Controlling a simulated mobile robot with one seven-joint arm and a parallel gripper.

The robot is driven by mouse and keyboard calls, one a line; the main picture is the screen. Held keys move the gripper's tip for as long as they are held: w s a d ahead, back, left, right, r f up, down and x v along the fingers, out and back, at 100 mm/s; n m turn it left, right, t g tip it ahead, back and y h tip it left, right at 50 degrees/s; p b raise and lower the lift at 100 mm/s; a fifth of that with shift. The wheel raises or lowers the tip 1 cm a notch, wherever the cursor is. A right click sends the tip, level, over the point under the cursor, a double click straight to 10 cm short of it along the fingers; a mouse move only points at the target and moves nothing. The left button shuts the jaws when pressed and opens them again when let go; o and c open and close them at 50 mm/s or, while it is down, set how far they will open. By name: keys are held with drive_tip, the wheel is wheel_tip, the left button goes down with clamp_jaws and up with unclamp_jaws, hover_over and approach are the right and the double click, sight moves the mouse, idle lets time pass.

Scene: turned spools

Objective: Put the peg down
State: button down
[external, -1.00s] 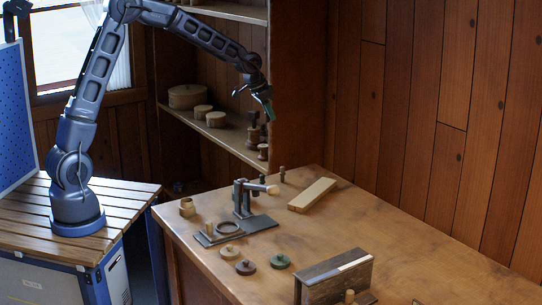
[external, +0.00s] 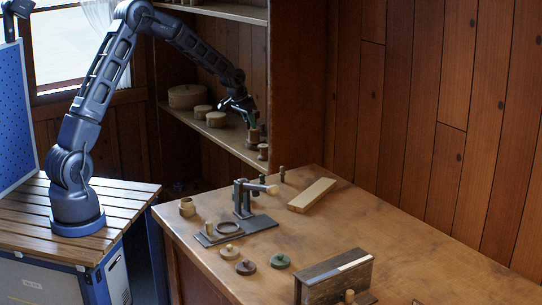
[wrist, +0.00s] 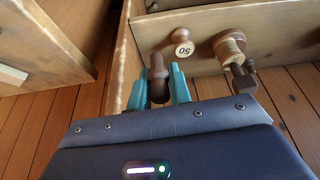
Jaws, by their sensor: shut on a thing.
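My gripper (wrist: 158,92) is shut on a dark brown peg (wrist: 157,66), which stands between its two teal fingertips in the wrist view. In the external view my gripper (external: 250,117) is low over the right end of the lower shelf, close to the turned spools there. The held peg cannot be made out clearly in that view. Whether the peg's lower end touches the shelf is hidden.
A small spool marked 50 (wrist: 183,42) and a larger wooden spool (wrist: 229,46) stand on the shelf (wrist: 205,20), right of the peg. Round boxes (external: 187,96) fill the shelf's left part. The workbench (external: 310,235) in front holds tools and knobs.

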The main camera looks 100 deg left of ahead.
wheel_tip(320, 180, down, 10)
drive_tip(key=shift+w+a+f, duration=0.65)
drive_tip(key=shift+w+a, duration=1.65)
drive_tip(key=shift+w+a+f, duration=0.6)
drive_tip(key=shift+w+a, duration=1.7)
drive_tip(key=shift+w+a+f, duration=0.65)
drive_tip(key=shift+w+a, duration=1.65)
drive_tip(key=shift+w+a+f, duration=0.15)
drive_tip(key=shift+f, duration=1.45)
drive_tip(key=shift+f, duration=0.1)
drive_tip(key=c, duration=1.3)
unclamp_jaws()
